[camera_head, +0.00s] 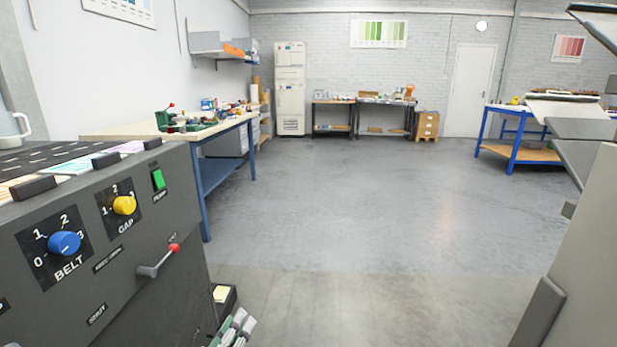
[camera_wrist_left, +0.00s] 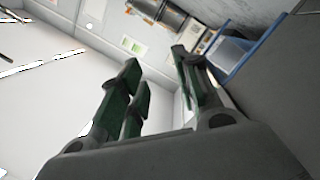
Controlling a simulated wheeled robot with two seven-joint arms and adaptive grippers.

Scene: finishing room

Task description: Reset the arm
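My left gripper (camera_head: 236,326) shows at the bottom of the head view, low beside the right end of a dark machine. Only its grey and green fingers show there; the rest is cut off by the frame. In the left wrist view the gripper (camera_wrist_left: 158,72) has its green-padded fingers spread, with an empty gap between them. The fingers touch nothing that I can see. My right gripper is in neither view.
The dark machine (camera_head: 120,290) fills the near left, with a blue knob (camera_head: 65,243), yellow knob (camera_head: 124,205), green switch (camera_head: 158,180) and a red-tipped lever (camera_head: 160,261). A workbench (camera_head: 205,132) stands behind it. A pale grey structure (camera_head: 585,270) borders the right. The middle floor is clear.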

